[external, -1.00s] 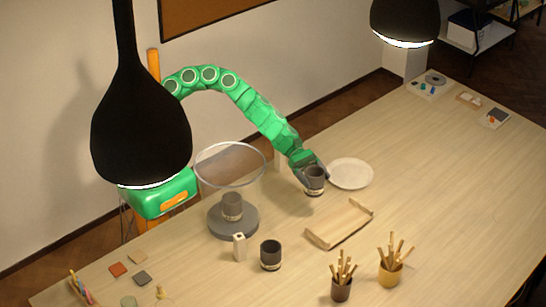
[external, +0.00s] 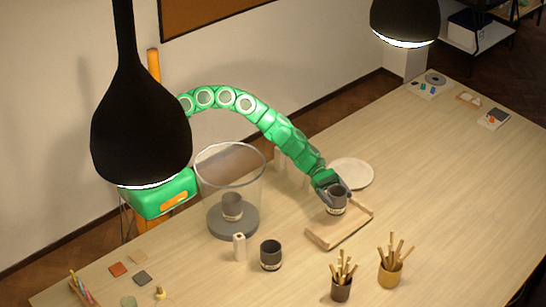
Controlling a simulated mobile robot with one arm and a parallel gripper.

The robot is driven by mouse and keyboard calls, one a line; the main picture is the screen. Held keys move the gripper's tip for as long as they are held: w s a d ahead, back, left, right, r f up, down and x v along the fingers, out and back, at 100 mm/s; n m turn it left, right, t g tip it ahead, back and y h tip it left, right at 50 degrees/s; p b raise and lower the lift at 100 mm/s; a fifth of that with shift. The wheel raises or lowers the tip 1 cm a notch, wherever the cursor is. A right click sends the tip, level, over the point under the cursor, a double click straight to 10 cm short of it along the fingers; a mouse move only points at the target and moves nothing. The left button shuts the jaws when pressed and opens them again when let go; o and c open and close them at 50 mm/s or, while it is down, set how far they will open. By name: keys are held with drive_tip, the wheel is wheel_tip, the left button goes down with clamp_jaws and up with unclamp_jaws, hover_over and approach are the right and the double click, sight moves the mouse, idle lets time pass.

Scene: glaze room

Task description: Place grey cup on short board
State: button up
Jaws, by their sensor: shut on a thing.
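My gripper (external: 331,190) is shut on a dark grey cup (external: 338,203) with a pale band near its base. The cup is upright and appears over the back part of the short wooden board (external: 322,240), which has raised ends. I cannot tell whether its base touches the board. The cup and gripper hide some of the board's back part. A similar dark grey cup (external: 270,255) stands on the table to the left of the board. Another greyish cup (external: 232,206) stands on a round grey base (external: 233,225) inside a clear cylinder.
A white plate (external: 352,173) lies just behind the board. Two pots of wooden tools, one dark (external: 341,290) and one tan (external: 389,274), stand in front. A small pale block (external: 239,247) stands near the cylinder. The table's right side is largely clear.

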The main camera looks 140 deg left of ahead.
sight(343, 211)
drive_tip(key=shift+w+a+f, duration=0.2)
drive_tip(key=shift+w+f, duration=0.35)
drive_tip(key=shift+f, duration=0.15)
drive_tip(key=shift+w+a+f, duration=0.2)
drive_tip(key=shift+w+f, duration=0.35)
drive_tip(key=shift+f, duration=1.65)
drive_tip(key=o, duration=1)
drive_tip(key=shift+f, duration=0.1)
drive_tip(key=shift+o, duration=0.2)
drive_tip(key=shift+s, duration=0.1)
drive_tip(key=shift+s+a+r, duration=0.1)
drive_tip(key=shift+s+r, duration=0.3)
drive_tip(key=shift+s, duration=0.25)
drive_tip(key=v, duration=1)
drive_tip(key=shift+s, duration=0.25)
